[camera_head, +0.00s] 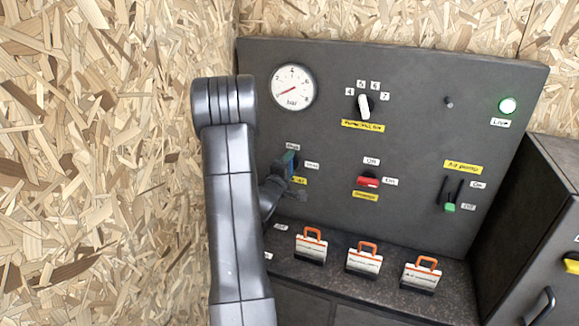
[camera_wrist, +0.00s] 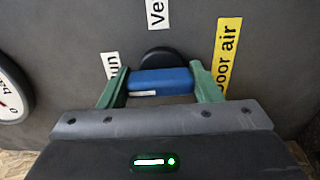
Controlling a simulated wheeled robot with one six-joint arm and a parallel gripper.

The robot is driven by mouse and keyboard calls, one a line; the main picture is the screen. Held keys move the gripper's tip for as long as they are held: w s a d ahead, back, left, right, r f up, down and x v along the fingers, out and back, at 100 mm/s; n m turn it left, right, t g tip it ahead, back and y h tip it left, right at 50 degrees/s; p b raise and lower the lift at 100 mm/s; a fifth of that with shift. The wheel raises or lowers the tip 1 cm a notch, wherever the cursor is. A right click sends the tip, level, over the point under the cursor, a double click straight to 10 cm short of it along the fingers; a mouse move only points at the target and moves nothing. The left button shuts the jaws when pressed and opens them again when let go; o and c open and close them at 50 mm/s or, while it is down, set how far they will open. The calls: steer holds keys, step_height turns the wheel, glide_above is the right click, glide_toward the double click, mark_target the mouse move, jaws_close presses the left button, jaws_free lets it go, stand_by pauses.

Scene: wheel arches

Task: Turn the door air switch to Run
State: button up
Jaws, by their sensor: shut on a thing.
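The door air switch has a blue handle (camera_wrist: 165,80) on a dark round base (camera_wrist: 158,54). My gripper (camera_wrist: 162,86) is shut on the handle, with a green finger at each side of it. In the wrist view, the partly covered Run label (camera_wrist: 110,66) is left of the handle, a cut-off label starting "Ve" (camera_wrist: 157,12) is above, and the yellow door air label (camera_wrist: 228,52) is right. My palm hides the handle's near part, so I cannot tell which label it points to. In the head view my gripper (camera_head: 289,164) and arm partly cover this switch.
The panel (camera_head: 410,110) also bears a round gauge (camera_head: 292,87), a white-handled knob (camera_head: 364,106), a red switch (camera_head: 368,182), a green slider (camera_head: 450,207) and a lit green lamp (camera_head: 508,106). Orange-handled tags (camera_head: 311,246) stand on the ledge below. A chipboard wall (camera_head: 100,160) is at left.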

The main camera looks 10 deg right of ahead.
steer(key=o, duration=1)
steer(key=shift+s+a, duration=0.1)
steer(key=b+v, duration=0.3)
steer(key=v, duration=1)
steer(key=shift+s+a, duration=0.2)
steer(key=shift+s, duration=0.05)
steer(key=p+x, duration=0.3)
steer(key=x, duration=1.1)
steer(key=shift+s, duration=0.1)
